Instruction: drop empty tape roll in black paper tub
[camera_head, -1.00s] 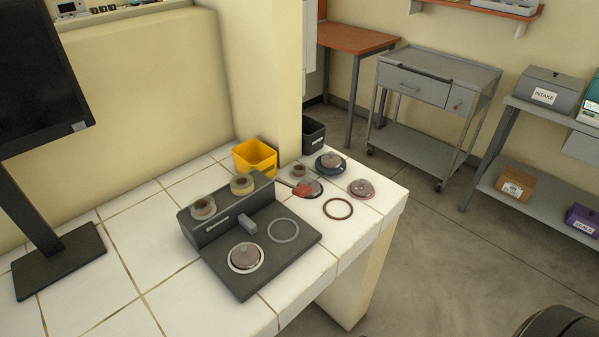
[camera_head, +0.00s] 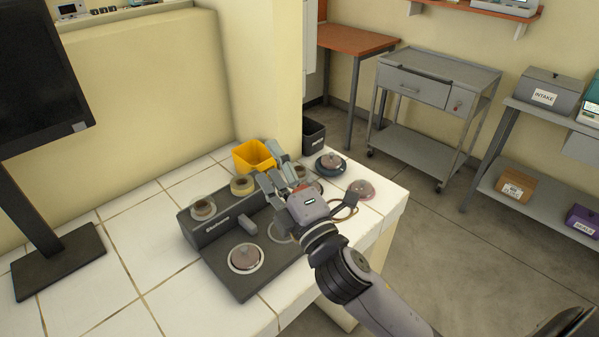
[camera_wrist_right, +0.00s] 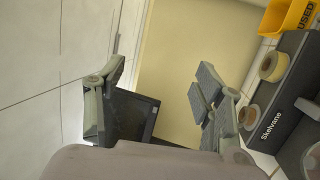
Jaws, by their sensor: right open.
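I cannot tell which roll is empty. A small roll seen earlier beside the yellow bin is now hidden behind my right gripper. My right gripper (camera_head: 270,166) is open and empty above the table, between the block and the tub. My left gripper is not in view.
A yellow bin (camera_head: 254,157) marked USED in the wrist view stands behind the block. A monitor (camera_head: 40,80) stands at left. White tiles in front are clear.

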